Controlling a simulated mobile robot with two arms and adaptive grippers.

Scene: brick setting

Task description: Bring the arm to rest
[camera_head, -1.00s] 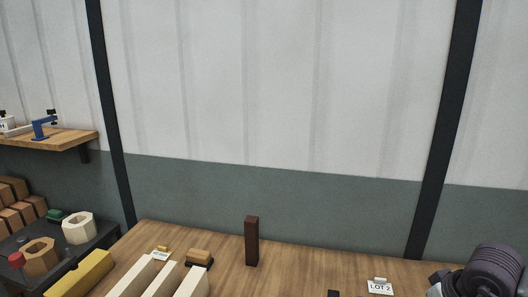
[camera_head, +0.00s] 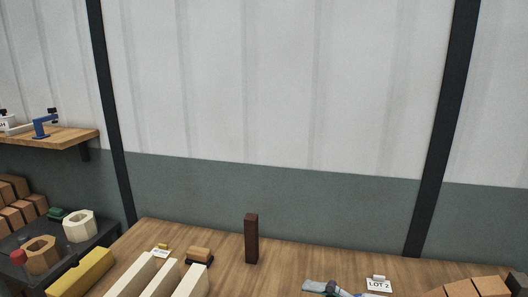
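My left gripper is not in view.
A dark upright block (camera_head: 251,238) stands on the table. Pale bars (camera_head: 150,279), a yellow block (camera_head: 80,275) and a brush-like block (camera_head: 199,255) are left. The LOT 2 card (camera_head: 379,285) and orange-brown bricks (camera_head: 474,288) are right. A shelf (camera_head: 60,141) is at far left.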

